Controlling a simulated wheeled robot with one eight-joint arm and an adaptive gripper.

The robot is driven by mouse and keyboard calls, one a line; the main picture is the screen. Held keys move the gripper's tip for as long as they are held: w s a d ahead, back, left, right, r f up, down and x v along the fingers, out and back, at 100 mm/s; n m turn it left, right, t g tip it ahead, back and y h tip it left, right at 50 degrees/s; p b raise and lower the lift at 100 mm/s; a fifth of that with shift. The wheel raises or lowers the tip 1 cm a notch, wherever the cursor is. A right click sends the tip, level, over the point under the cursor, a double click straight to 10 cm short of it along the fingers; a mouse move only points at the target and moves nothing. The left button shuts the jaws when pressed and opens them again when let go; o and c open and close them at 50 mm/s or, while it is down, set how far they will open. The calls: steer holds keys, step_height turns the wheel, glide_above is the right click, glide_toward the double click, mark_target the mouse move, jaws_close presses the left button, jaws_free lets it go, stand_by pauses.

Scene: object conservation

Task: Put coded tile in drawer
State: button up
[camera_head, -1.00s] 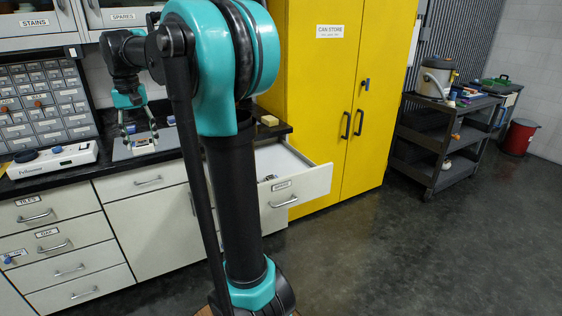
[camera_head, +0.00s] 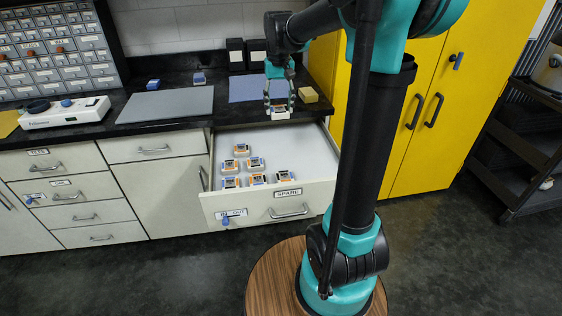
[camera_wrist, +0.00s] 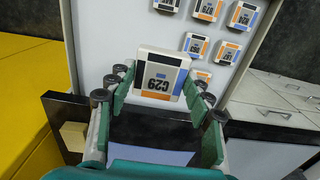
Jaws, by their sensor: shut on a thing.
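My gripper (camera_head: 279,100) is shut on a coded tile (camera_head: 280,115), white with an orange and blue edge. In the wrist view the tile (camera_wrist: 158,68) sits between the fingers (camera_wrist: 163,84), its dark code upside down. I hold it above the back part of an open drawer labelled SPARE (camera_head: 326,190), near the counter's front edge. Several similar tiles (camera_head: 256,163) lie toward the front left of the drawer; they also show at the top of the wrist view (camera_wrist: 208,9). The back and right of the drawer floor look bare.
A yellow block (camera_head: 308,95) stands on the counter right of my gripper. A blue mat (camera_head: 258,88) and grey mat (camera_head: 166,104) lie on the counter. A yellow cabinet (camera_head: 398,120) stands close on the right. A blue key (camera_head: 226,220) sticks out of the drawer front.

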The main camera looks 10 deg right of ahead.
mark_target(280, 164)
step_height(280, 164, down, 21)
steer(key=shift+s, duration=0.1)
stand_by(0.4)
steer(key=shift+f, duration=0.15)
steer(key=o, duration=1.3)
step_height(280, 164, up, 12)
steer(key=shift+r, duration=0.2)
